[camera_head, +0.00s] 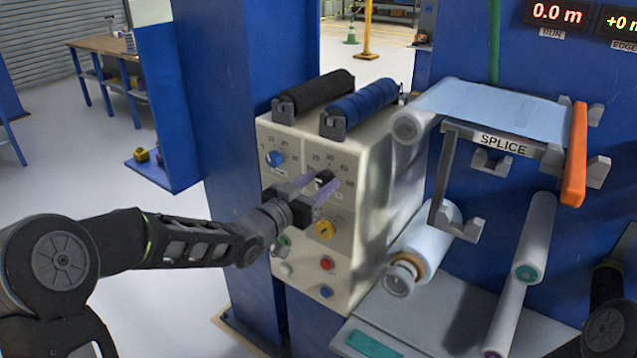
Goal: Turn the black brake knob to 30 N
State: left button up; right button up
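The black brake knob (324,177) sits on the front of the beige control box, with a numbered dial (344,169) around it. The knob is partly hidden by my fingers, and I cannot tell which number it points to. My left gripper (326,181) reaches in from the left with its two purple fingers apart. The fingertips are at the knob, one on each side of it in this view. I cannot tell whether they touch it. My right gripper is out of view; only part of my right arm shows at the lower right edge.
Black (318,92) and blue (362,106) rollers lie on top. The splice table (505,143) and white film rolls (425,245) stand to the right.

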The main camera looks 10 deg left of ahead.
pick_arm(q)
grip_shut()
dwell(0.3)
jog(key=shift+f+m+b, duration=0.15)
jog(key=shift+m+b, duration=0.15)
jog(key=shift+b, duration=0.5)
jog(key=m+b, duration=0.4)
jog(key=b, duration=0.2)
jog(key=m+b, duration=0.5)
jog(key=b, duration=0.2)
jog(key=shift+s+d+f+m, duration=0.1)
jog(key=shift+d+f+m, duration=0.05)
jog(key=shift+m, duration=0.15)
jog(key=m+b, duration=0.3)
jog(key=m, duration=0.1)
jog(key=shift+m+b, duration=0.95)
jog(key=shift+m, duration=0.85)
